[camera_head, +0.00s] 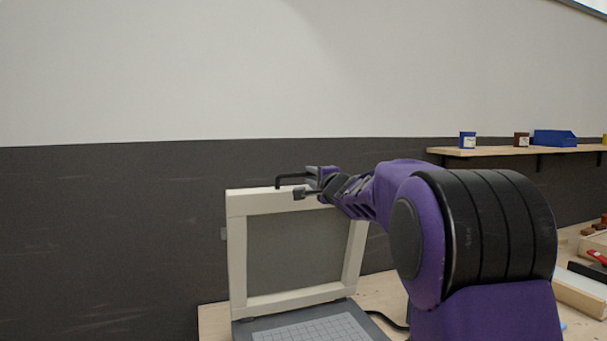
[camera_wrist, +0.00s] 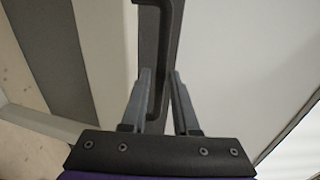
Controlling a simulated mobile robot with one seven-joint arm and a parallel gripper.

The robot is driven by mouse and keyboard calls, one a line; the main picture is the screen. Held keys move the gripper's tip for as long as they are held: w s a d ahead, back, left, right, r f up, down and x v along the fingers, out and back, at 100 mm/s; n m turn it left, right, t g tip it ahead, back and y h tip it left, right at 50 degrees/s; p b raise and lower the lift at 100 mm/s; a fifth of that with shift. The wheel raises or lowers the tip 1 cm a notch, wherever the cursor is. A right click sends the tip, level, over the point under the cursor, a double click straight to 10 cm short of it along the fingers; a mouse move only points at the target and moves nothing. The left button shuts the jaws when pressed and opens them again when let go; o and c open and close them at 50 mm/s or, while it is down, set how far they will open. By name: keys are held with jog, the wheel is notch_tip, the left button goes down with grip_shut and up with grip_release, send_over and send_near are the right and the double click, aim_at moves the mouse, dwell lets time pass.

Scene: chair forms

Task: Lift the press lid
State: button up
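The press has a lid with a cream frame (camera_head: 237,250) around a grey panel (camera_head: 290,250). In the head view the lid stands raised, close to upright, above the grey gridded press bed (camera_head: 315,329). A black bracket-shaped handle (camera_head: 289,177) sits at the lid's top edge; it also shows in the wrist view (camera_wrist: 174,22). My gripper (camera_head: 308,184) is at the handle's right end. In the wrist view my gripper's fingers (camera_wrist: 161,73) stand apart with the handle bar passing between them, close to the left finger. I cannot tell whether they touch it.
The press stands on a light wooden bench (camera_head: 213,318) against a dark-and-white wall. A black cable (camera_head: 388,319) runs from its right side. A wall shelf (camera_head: 480,152) with small containers and a blue bin (camera_head: 554,138) is at right. Wooden pieces (camera_head: 580,291) lie at far right.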

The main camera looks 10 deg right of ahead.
jog(key=shift+w+a+p, duration=0.1)
jog(key=shift+w+a, duration=0.1)
jog(key=shift+w, duration=0.7)
jog(key=shift+w+a+p, duration=0.15)
jog(key=shift+w, duration=0.7)
jog(key=shift+w+a+p, duration=0.1)
jog(key=shift+w+a, duration=0.1)
jog(key=shift+w, duration=0.7)
grip_shut()
